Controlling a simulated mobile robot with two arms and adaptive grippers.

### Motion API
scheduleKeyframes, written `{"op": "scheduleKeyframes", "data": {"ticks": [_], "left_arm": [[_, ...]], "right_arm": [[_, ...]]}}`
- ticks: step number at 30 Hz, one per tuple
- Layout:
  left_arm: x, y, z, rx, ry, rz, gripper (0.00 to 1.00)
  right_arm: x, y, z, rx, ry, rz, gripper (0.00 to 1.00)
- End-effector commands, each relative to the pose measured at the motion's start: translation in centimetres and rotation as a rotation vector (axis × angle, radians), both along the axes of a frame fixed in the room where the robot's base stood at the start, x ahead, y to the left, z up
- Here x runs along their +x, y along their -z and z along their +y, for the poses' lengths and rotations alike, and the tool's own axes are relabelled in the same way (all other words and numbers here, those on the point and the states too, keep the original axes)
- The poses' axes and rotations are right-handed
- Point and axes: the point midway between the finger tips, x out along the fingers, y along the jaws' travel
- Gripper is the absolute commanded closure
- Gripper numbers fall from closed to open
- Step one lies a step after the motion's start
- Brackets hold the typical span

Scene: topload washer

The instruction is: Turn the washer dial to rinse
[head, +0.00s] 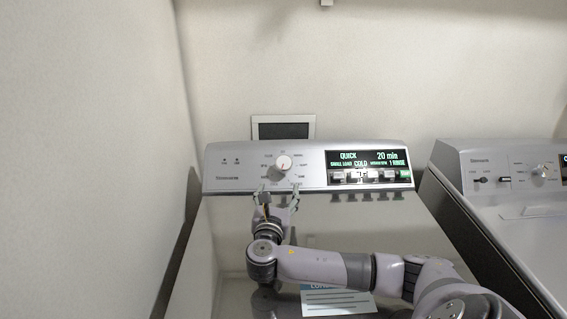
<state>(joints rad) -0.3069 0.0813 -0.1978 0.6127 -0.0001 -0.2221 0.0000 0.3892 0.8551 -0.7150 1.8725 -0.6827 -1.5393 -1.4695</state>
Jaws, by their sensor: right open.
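The washer (225,235) stands in the middle with its lid shut. Its control panel (230,165) carries a round white dial (284,163) with a ring of small labels, too small to read. The panel's display (368,158) reads QUICK, COLD, 20 min and 1 RINSE. My right gripper (278,190) is open just below the dial, its fingers pointing at the panel. I see nothing between its fingers, and it appears apart from the dial. My left gripper is not in view.
A second machine (505,205) with its own panel and knob stands at the right, across a narrow dark gap. A wall (90,150) is close on the left. A row of buttons (370,175) sits below the display. A paper label (338,302) lies on the lid.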

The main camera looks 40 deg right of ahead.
Motion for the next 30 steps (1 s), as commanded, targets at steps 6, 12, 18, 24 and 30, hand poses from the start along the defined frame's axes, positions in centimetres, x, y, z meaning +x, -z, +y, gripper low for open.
{"op": "scheduleKeyframes", "data": {"ticks": [6, 12, 18, 24, 30], "left_arm": [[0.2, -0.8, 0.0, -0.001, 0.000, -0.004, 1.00], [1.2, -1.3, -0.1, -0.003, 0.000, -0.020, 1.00], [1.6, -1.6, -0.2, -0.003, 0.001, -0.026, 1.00], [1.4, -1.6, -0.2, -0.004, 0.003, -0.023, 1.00], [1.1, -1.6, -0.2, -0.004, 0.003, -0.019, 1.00]], "right_arm": [[3.2, -0.2, -3.8, -0.002, 0.004, 0.001, 0.36], [6.0, -0.3, -7.0, 0.000, 0.004, -0.002, 0.36], [8.2, -0.1, -9.5, 0.001, 0.002, -0.001, 0.36], [9.4, -0.1, -10.7, 0.000, 0.000, 0.000, 0.36], [9.7, 0.0, -11.1, 0.001, -0.001, 0.001, 0.36]]}}
